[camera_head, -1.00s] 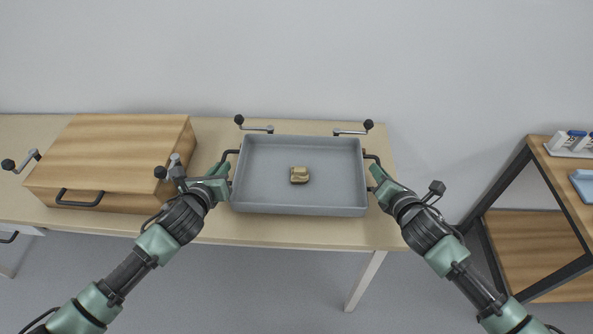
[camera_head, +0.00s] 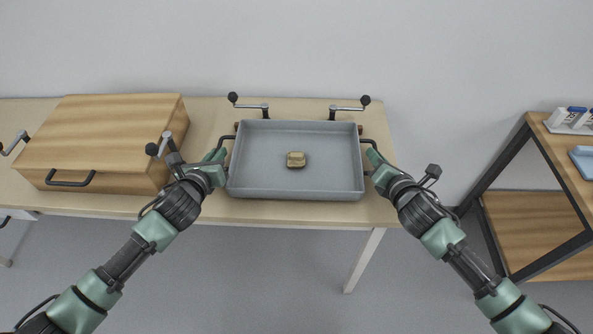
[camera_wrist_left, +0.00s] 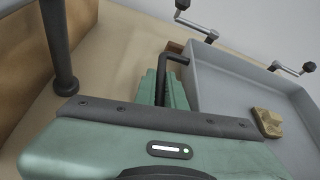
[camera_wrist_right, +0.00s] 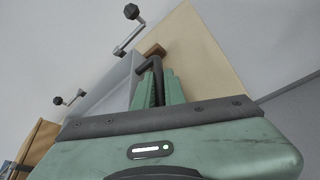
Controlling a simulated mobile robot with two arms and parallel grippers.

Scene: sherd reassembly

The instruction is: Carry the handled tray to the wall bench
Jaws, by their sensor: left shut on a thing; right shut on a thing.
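The grey handled tray (camera_head: 330,180) is at the wall bench (camera_head: 215,117), over the right part of its top. I cannot tell whether its underside touches the bench. A small tan sherd-like block (camera_head: 296,159) lies inside near the middle. My left gripper (camera_head: 222,156) is shut on the tray's left black handle, which also shows in the left wrist view (camera_wrist_left: 176,58). My right gripper (camera_head: 371,155) is shut on the right black handle, seen in the right wrist view (camera_wrist_right: 154,66). Small brown blocks (camera_wrist_right: 155,50) show beside the tray's far corners.
A wooden box (camera_head: 105,140) with a dark handle stands on the bench left of my left gripper. Two crank-like clamps (camera_head: 248,105) (camera_head: 350,108) stand behind the tray. A wooden shelf unit (camera_head: 545,215) stands at the right, with floor between it and the bench.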

